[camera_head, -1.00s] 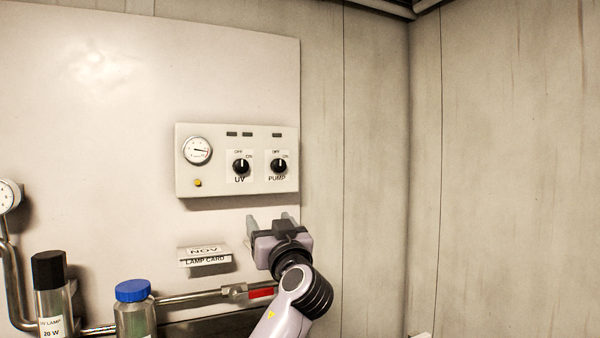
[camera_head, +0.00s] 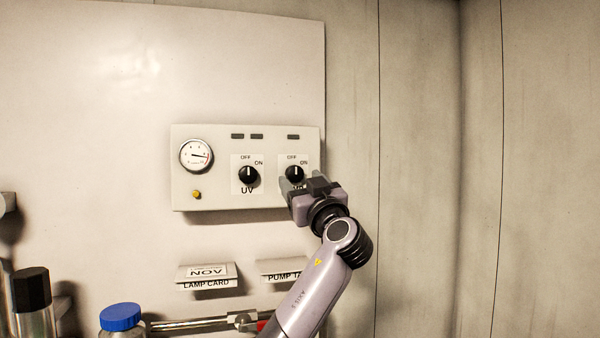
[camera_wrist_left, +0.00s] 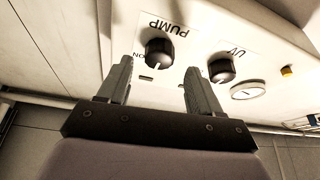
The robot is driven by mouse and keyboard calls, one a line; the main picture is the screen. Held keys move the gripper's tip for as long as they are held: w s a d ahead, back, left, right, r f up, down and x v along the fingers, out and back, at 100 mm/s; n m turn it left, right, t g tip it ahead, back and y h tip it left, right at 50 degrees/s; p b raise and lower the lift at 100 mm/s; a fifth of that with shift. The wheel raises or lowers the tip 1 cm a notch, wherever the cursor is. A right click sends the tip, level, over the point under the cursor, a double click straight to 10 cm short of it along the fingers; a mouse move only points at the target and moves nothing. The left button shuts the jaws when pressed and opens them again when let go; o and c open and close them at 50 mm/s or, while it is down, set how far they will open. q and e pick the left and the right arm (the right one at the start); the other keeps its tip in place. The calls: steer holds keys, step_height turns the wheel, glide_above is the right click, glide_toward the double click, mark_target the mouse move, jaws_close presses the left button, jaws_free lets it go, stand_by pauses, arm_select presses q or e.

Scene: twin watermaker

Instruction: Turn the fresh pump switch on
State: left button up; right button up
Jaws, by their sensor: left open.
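The pump switch (camera_head: 293,174) is a black round knob at the right of a cream control panel (camera_head: 215,189). Its white mark points up to OFF; ON is to its upper right. My left gripper (camera_head: 301,184) is open and empty, just below and in front of this knob, covering most of its PUMP label. In the left wrist view the panel appears upside down. There the pump knob (camera_wrist_left: 158,50) shows between the two open fingertips (camera_wrist_left: 158,66), and I see no finger touching it. My right gripper is not in view.
The UV knob (camera_head: 248,175), its mark up, sits left of the pump knob. A gauge (camera_head: 196,156) and a yellow button (camera_head: 196,195) are farther left. Below are a lamp card holder (camera_head: 207,276), a partly hidden pump tag holder (camera_head: 281,271) and a blue-capped bottle (camera_head: 122,318).

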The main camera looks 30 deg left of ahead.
mark_target(295, 174)
arm_select(q)
steer(key=shift+p+x, duration=0.3)
steer(key=shift+x, duration=1.05)
steer(key=shift+d, duration=0.1)
steer(key=c, duration=1.1)
steer(key=shift+o, duration=0.2)
steer(key=shift+f, duration=0.1)
